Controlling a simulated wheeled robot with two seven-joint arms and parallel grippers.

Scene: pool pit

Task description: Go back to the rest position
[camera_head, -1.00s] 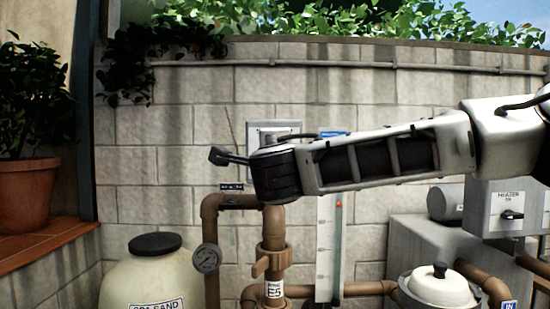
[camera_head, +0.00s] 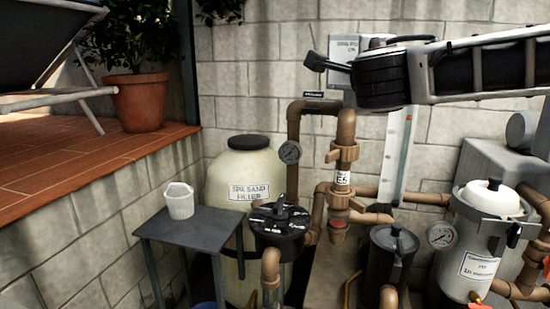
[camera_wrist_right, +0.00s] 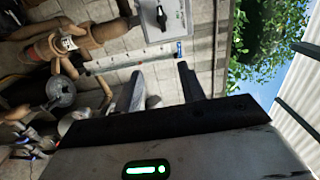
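The task names no object. My right arm comes in from the right in the head view, raised across the upper right. Its gripper (camera_head: 316,61) points left in front of the block wall and is seen side-on there. In the right wrist view the two dark fingers of my right gripper (camera_wrist_right: 160,70) stand apart, with nothing between them. My left arm and gripper are not in view.
Below and behind the arm are brown pipes (camera_head: 345,135), a spa sand filter (camera_head: 231,170), a black multiport valve (camera_head: 280,218) and a white-lidded canister (camera_head: 490,232). A grey side table (camera_head: 195,230) bears a white cup (camera_head: 179,201). A potted plant (camera_head: 140,100) stands on a tiled ledge (camera_head: 60,165).

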